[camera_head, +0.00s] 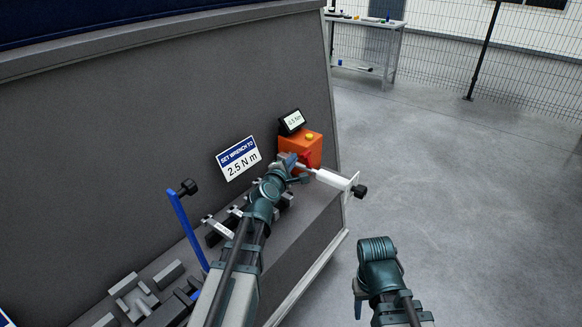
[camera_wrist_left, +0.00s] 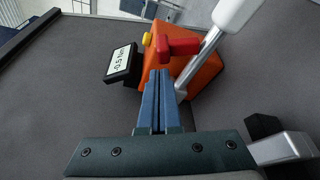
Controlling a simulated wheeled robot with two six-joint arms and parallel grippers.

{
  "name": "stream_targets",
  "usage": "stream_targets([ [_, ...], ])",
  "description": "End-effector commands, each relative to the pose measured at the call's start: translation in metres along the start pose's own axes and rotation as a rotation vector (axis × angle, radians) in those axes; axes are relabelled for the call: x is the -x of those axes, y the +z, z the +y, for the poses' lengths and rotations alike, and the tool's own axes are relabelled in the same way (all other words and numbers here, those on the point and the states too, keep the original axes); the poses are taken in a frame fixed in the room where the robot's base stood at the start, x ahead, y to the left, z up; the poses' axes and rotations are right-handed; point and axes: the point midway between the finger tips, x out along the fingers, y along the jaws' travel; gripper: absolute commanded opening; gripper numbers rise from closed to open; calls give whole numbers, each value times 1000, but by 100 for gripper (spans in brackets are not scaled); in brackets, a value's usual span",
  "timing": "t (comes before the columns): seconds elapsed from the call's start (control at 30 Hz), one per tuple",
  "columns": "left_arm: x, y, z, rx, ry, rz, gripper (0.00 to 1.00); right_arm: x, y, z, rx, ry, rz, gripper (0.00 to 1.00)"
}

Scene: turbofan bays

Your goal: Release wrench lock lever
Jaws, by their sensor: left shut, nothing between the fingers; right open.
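The red lock lever (camera_wrist_left: 180,45) sits by the wrench's silver shaft (camera_wrist_left: 203,60), in front of the orange tester box (camera_wrist_left: 204,72). In the head view the red lever (camera_head: 306,158) is partly hidden by my left gripper (camera_head: 294,162). The wrench's white handle (camera_head: 335,179) points right over the bench edge. In the left wrist view my left gripper (camera_wrist_left: 159,74) is shut and empty, its blue fingertips just below the lever; I cannot tell whether they touch it. My right gripper (camera_head: 358,298) is open, out over the floor, away from the bench; its fingers barely show.
A display (camera_wrist_left: 122,64) reading about -0.5 Nm and a yellow button (camera_wrist_left: 147,39) are on the box. A sign (camera_head: 239,160) reads 2.5 N m. A blue post with a black knob (camera_head: 188,187) and grey fixtures (camera_head: 134,297) stand left on the bench. Floor right is clear.

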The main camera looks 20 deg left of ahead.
Motion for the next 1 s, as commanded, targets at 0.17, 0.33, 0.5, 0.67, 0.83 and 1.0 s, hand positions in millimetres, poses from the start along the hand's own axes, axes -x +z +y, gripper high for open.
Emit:
stream_targets([
  [0.17,-17,-3,0,-1,1,1,0,-3,0,0,0,0,0,50],
  [0.33,-17,-3,1,-1,1,1,0,-3,0,0,0,0,0,50],
  [0.5,-17,-3,1,0,1,1,0,-3,0,0,0,0,0,50],
  [0.67,-17,-3,1,0,1,1,0,-2,0,0,0,0,0,50],
  [0.83,-16,-3,2,0,1,1,0,-1,0,0,0,0,0,50],
  [1.0,-16,-3,3,0,1,1,0,-1,0,0,0,0,0,50],
])
